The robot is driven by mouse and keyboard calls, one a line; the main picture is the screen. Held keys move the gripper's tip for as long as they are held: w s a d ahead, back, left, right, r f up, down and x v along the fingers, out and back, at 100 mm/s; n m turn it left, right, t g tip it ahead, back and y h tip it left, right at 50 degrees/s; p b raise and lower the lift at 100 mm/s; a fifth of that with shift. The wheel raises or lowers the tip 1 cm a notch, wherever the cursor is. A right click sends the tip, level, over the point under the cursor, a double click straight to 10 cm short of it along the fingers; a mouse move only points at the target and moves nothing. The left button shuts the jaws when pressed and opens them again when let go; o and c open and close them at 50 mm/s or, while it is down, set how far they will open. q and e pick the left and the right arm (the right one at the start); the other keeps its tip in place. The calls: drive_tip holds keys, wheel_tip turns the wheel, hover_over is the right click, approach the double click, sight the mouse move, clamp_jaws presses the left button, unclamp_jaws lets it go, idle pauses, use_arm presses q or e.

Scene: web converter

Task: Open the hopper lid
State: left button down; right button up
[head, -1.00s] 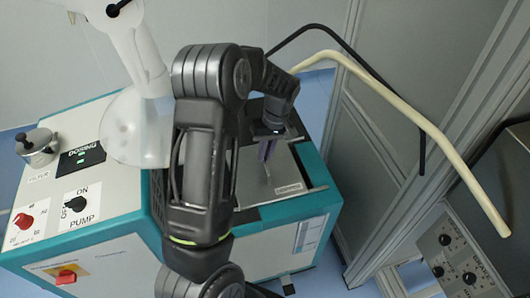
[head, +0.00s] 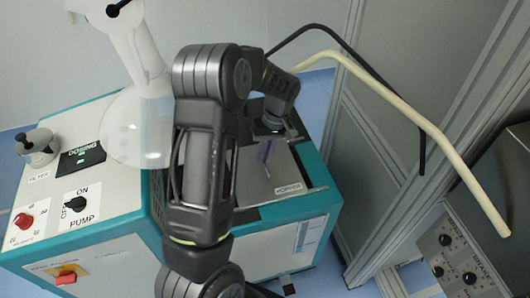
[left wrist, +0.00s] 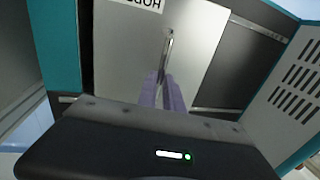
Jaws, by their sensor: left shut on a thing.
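The hopper lid (head: 256,184) is a flat grey metal plate with a HOPPER label, set in the top of the white and teal machine. It looks closed. In the left wrist view the lid (left wrist: 122,55) fills the middle, with a thin metal bar handle (left wrist: 169,48) standing on it. My left gripper (head: 266,158) reaches down over the lid. Its purple fingers (left wrist: 160,90) are shut on the near end of the handle, and they hide that end. In the head view my arm covers the lid's left part. My right gripper is not in view.
The machine top (head: 110,190) carries a PUMP knob (head: 76,204), a red knob (head: 23,220) and a DOSING display (head: 82,156). A clear cone (head: 135,130) stands left of my arm. A cream bent tube (head: 400,102) and grey cabinet frame stand at right.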

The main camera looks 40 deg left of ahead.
use_arm(q)
drive_tip(key=shift+a, duration=0.1)
drive_tip(key=b, duration=0.1)
hover_over(239, 173)
idle(0.3)
drive_tip(key=c, duration=1.5)
unclamp_jaws()
